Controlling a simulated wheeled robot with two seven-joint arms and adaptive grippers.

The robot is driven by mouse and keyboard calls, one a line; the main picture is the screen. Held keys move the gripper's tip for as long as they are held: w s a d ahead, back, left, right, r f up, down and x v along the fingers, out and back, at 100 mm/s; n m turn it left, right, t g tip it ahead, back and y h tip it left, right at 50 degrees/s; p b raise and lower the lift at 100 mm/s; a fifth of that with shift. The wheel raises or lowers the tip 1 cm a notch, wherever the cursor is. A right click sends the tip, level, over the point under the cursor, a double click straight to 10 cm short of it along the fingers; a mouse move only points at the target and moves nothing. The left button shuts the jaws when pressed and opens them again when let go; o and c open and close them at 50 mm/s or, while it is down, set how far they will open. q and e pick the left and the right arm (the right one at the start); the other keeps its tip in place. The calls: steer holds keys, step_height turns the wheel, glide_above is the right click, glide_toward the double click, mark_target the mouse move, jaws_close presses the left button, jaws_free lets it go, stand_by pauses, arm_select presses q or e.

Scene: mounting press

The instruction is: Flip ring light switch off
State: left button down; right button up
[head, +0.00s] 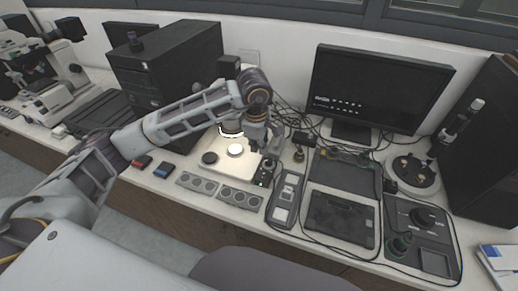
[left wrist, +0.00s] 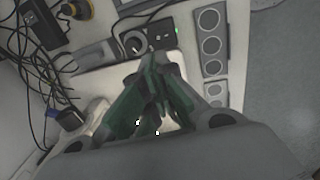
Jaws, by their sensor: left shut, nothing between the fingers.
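My left gripper (head: 264,148) is shut and empty, pointing down just above and behind a small dark control box (head: 265,172) on the bench. In the left wrist view the closed fingertips (left wrist: 153,58) are close to the box (left wrist: 165,36), which shows a round knob and a small green light. I cannot make out the switch lever, nor whether the fingers touch the box. The ring light (head: 230,130) glows above a bright round spot on a pale base, partly hidden behind my left arm. My right gripper is not in view.
Two grey trays with round wells (head: 239,196) lie in front of the box. A grey device (head: 285,200) stands to its right. Loose black cables (head: 290,118) run behind, below the monitor (head: 378,88).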

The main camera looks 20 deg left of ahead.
mark_target(259, 176)
arm_select(q)
steer(key=f, duration=0.4)
steer(key=w+f+p, duration=0.1)
steer(key=f, duration=0.3)
steer(key=f+p, duration=0.1)
steer(key=f, duration=0.3)
steer(key=shift+w+f, duration=0.25)
steer(key=shift+f, duration=0.05)
steer(key=shift+f, duration=0.1)
steer(key=shift+w+f+b, duration=0.1)
steer(key=shift+f+b, duration=0.2)
steer(key=shift+b, duration=0.2)
steer(key=shift+r, duration=0.1)
steer(key=shift+s, duration=0.75)
